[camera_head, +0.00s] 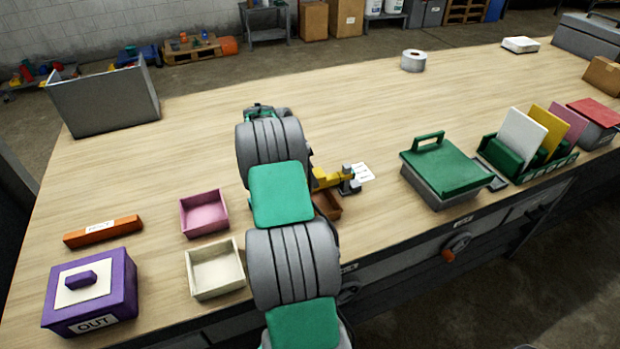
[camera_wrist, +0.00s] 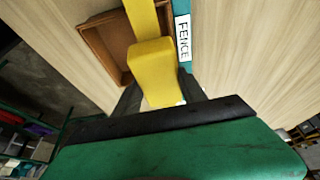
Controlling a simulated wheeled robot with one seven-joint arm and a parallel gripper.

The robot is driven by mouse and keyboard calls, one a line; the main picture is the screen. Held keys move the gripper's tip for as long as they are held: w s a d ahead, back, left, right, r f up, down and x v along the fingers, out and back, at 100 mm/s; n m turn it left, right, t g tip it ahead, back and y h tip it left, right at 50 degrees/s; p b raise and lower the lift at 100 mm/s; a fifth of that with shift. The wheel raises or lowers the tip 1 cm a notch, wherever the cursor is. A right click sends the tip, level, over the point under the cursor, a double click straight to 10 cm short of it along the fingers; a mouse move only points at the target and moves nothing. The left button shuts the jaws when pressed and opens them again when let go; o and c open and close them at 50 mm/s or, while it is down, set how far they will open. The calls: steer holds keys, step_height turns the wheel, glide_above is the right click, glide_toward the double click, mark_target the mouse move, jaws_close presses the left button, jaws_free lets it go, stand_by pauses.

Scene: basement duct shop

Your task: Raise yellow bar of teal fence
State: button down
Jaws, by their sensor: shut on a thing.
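The yellow bar (camera_wrist: 152,68) runs down from the top of the wrist view and ends in a thicker yellow block. My gripper (camera_wrist: 160,92) is shut on this block, with one dark finger on each side. The teal fence (camera_wrist: 183,70) shows as a narrow strip right beside the bar, with a white FENCE label (camera_wrist: 184,38). In the head view, part of the yellow bar (camera_head: 325,179) shows just right of my arm. My arm hides most of the fence there, and my gripper's fingers cannot be made out in that view.
A brown open box (camera_wrist: 105,45) lies close beside the bar; it also shows in the head view (camera_head: 329,204). A pink tray (camera_head: 204,213) and a cream tray (camera_head: 215,269) stand left of my arm. A green-lidded box (camera_head: 440,170) stands to the right. The table behind is mostly clear.

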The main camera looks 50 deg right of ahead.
steer(key=shift+r, duration=1.25)
steer(key=c, duration=1.1)
jaws_free()
steer(key=o, duration=0.3)
steer(key=shift+r, duration=0.1)
steer(key=shift+o, duration=0.8)
steer(key=b+v, duration=0.1)
steer(key=v, duration=0.6)
steer(key=shift+a+r, duration=0.1)
steer(key=shift+r, duration=0.2)
